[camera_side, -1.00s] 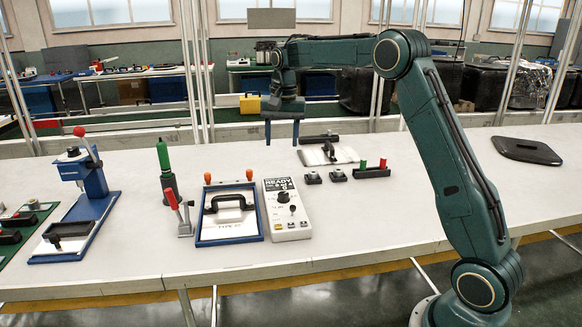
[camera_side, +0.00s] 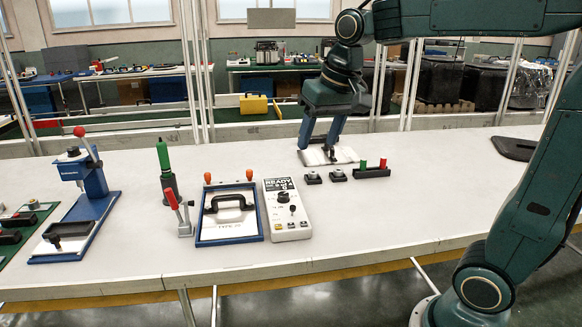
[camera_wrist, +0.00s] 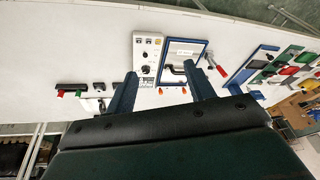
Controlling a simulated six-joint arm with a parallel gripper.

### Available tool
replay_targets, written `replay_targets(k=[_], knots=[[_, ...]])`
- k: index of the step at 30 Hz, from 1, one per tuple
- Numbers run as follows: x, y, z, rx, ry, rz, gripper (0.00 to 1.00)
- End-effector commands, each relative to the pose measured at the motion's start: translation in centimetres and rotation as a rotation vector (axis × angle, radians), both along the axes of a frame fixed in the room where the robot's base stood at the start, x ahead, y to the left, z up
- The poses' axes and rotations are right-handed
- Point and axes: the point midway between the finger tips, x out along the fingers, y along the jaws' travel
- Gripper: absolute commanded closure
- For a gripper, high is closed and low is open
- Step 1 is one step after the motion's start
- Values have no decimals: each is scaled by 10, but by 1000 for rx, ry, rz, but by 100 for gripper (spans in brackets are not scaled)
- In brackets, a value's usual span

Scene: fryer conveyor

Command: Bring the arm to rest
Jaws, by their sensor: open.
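My gripper (camera_side: 320,148) is open and empty in the side view. Its two blue fingers point down in front of a white plate (camera_side: 345,155) at the back of the table, partly covering it. Whether the fingers touch the plate cannot be told. In the wrist view my gripper (camera_wrist: 164,82) also shows open, its fingers apart. Between and beyond them are the blue-framed panel (camera_wrist: 188,48) with a black handle and the white control box (camera_wrist: 148,52).
On the table (camera_side: 120,285) stand a blue lever press (camera_side: 92,178), a green-handled tool (camera_side: 165,165), a red-handled clamp (camera_side: 180,212) and small red and green buttons (camera_side: 372,170). A black pad (camera_side: 515,147) lies at the right. The front right of the table is clear.

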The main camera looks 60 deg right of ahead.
Motion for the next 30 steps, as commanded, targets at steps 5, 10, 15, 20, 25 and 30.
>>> replay_targets(k=[5, 10, 15, 20, 25, 30], knots=[[-40, 16, -5, -26, -42, 95, 46], [-76, 28, -15, -51, -79, 181, 46], [-110, 37, -31, -78, -116, 266, 46], [-135, 43, -46, -99, -147, 333, 46], [-149, 46, -57, -114, -166, 375, 46], [-153, 47, -61, -118, -170, 387, 46]])
